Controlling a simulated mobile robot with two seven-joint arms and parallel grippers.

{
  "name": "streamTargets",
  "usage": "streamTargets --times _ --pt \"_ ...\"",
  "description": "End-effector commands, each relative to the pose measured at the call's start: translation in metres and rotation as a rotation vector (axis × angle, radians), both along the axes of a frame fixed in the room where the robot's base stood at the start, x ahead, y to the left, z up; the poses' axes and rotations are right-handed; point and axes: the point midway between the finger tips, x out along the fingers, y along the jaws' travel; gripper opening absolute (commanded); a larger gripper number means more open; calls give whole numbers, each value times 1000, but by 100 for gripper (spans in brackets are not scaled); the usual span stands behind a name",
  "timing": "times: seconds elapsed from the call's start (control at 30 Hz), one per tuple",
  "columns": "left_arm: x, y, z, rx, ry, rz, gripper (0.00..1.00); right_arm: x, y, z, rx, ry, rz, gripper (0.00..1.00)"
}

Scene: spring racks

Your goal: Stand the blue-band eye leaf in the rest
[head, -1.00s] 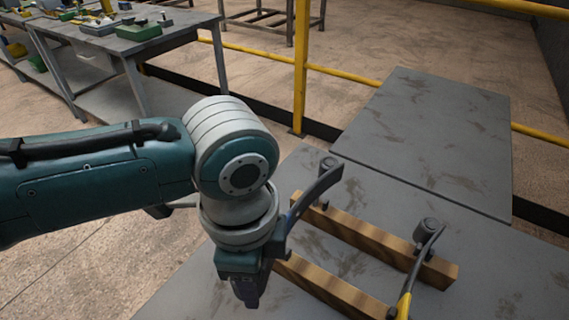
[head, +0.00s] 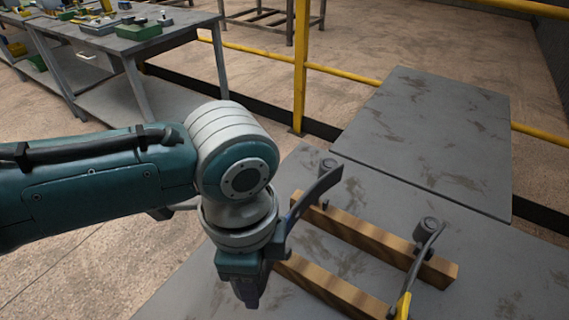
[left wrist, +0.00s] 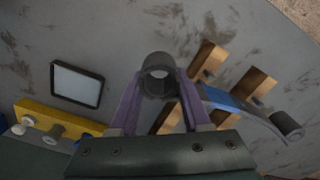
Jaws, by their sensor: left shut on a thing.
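The blue-band eye leaf (head: 315,198) is a curved dark grey strip with a rolled eye at each end. My left gripper (head: 250,292) is shut on its near eye, which shows between the purple fingers in the left wrist view (left wrist: 158,72). The strip rises toward the upper right, its blue band (left wrist: 226,99) near the gripper and its far eye (head: 328,164) up. My right gripper is out of view.
A yellow-band leaf (head: 424,255) stands at the right end of the bars. A raised grey panel (head: 430,135) lies behind, with yellow railings (head: 300,70). A yellow bar with knobs (left wrist: 55,124) and a framed panel (left wrist: 77,84) show at left in the wrist view.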

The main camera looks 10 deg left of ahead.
Motion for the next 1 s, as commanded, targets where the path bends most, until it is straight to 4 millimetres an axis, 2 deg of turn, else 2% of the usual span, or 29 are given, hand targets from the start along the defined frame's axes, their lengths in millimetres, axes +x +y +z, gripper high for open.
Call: streamTargets --times 1.0 --pt "2 -2 -14 -4 -6 0 0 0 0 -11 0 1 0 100"
